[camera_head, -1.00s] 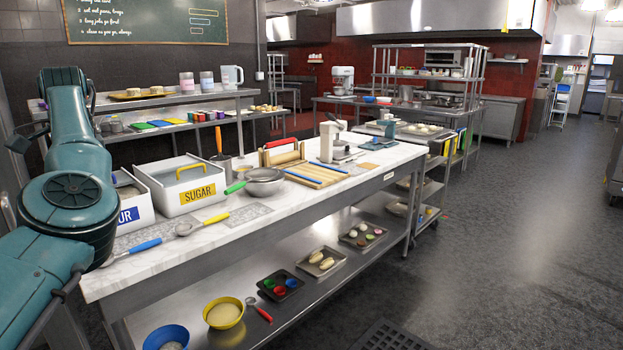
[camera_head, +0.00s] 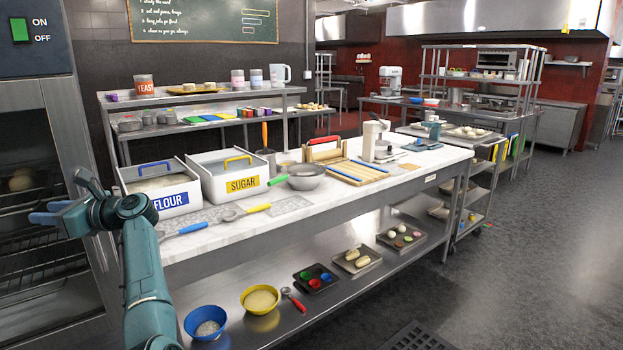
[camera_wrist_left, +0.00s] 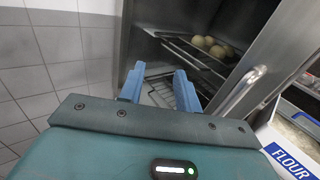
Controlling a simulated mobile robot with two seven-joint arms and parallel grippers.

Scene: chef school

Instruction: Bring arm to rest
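My left arm (camera_head: 146,270) rises from the bottom left of the head view, bent at the top. Its gripper (camera_head: 50,212) points left, toward the oven front. In the left wrist view the two blue fingers of the gripper (camera_wrist_left: 158,90) stand apart with nothing between them, so it is open and empty. Behind them is the open interior of the oven with wire racks (camera_wrist_left: 180,60). My right gripper does not show in either view.
The oven (camera_head: 45,160) stands at the left, with dough rolls (camera_wrist_left: 212,46) inside. The marble-topped table (camera_head: 330,195) holds the flour bin (camera_head: 172,203), the sugar bin (camera_head: 243,185) and a pan (camera_head: 305,178). The floor (camera_head: 530,270) at the right is clear.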

